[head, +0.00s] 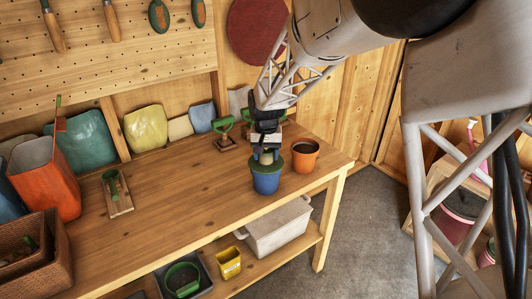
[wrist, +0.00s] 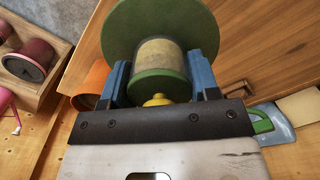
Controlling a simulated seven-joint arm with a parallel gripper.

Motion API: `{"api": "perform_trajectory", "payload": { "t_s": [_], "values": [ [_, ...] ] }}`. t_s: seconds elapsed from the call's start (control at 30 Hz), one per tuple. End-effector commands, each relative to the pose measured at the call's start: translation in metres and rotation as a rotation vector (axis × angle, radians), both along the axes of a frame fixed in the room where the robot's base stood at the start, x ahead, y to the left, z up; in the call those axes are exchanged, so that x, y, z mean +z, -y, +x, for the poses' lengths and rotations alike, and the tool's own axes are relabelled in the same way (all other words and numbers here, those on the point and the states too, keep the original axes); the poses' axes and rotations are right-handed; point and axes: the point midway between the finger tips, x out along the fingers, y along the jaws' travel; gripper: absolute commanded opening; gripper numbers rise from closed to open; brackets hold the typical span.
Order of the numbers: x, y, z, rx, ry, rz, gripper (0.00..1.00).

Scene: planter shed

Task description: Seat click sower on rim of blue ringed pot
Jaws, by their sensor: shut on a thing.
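The click sower has a cream drum between green discs and a yellow knob. It shows in the wrist view (wrist: 162,52) and, small, in the head view (head: 265,158). My gripper (wrist: 160,78) is shut on it, with a blue finger on each side of the drum. The blue pot (head: 266,182) stands on the bench in the head view, directly under the sower. The sower's wide green disc is at the pot's top. I cannot tell whether it touches the rim. In the wrist view this disc hides the pot.
An orange pot (head: 305,155) stands close to the right of the blue pot. A green-handled tool on a wooden block (head: 224,135) is behind to the left. The bench (head: 180,210) is clear at front left. A white bin (head: 277,230) sits on the shelf below.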

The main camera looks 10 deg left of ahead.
Motion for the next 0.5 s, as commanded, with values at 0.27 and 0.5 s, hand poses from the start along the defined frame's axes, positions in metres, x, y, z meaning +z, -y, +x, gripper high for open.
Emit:
{"api": "perform_trajectory", "payload": {
  "t_s": [0.27, 0.5],
  "values": [
    [-0.0042, 0.0000, 0.0001, 0.000, 0.000, 0.000, 0.35],
    [-0.0053, 0.0000, 0.0000, 0.000, 0.000, 0.000, 0.57]
  ]
}}
